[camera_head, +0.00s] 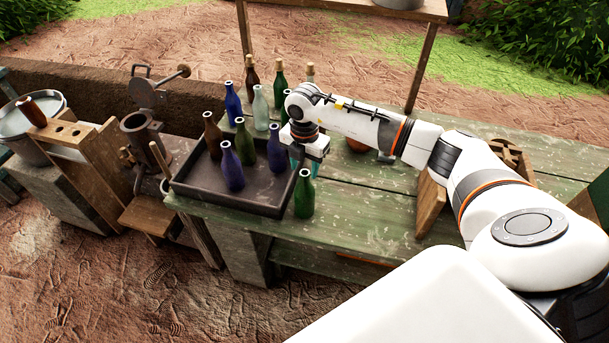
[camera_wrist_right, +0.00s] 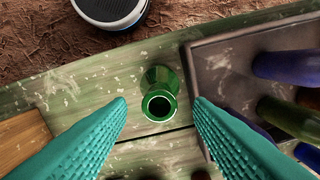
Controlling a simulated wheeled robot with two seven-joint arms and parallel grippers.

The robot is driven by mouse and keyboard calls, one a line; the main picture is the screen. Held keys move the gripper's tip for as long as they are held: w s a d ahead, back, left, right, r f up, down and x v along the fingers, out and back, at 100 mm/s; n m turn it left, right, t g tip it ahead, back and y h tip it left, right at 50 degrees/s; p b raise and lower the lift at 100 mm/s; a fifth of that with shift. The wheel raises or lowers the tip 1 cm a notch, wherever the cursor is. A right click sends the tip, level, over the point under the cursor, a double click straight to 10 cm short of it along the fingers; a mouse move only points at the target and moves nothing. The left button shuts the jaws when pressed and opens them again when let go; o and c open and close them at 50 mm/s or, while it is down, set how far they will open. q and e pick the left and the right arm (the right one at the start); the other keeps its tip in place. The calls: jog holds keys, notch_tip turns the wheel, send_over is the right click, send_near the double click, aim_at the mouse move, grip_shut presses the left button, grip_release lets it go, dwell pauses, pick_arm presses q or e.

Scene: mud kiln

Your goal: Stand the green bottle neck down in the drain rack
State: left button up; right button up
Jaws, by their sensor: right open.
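A green bottle (camera_head: 304,197) stands upright, mouth up, on the green plank table (camera_head: 365,215), just outside the dark tray's front right corner. In the right wrist view the green bottle (camera_wrist_right: 161,82) shows its open mouth between my fingertips. My right gripper (camera_head: 303,160) is open above and behind it, its teal fingers (camera_wrist_right: 160,104) empty and apart from the bottle. A wooden rack with round holes (camera_head: 78,131), seemingly the drain rack, stands at the far left. My left gripper is not in view.
The dark tray (camera_head: 225,197) holds several blue, brown and green bottles close to my right gripper. More bottles (camera_head: 280,82) stand behind it. A metal device (camera_head: 140,130) stands between tray and rack. A wooden piece (camera_head: 430,200) is on the table's right side.

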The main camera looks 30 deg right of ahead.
notch_tip(320, 180, up, 8)
jog(key=b, duration=0.2)
dwell(0.5)
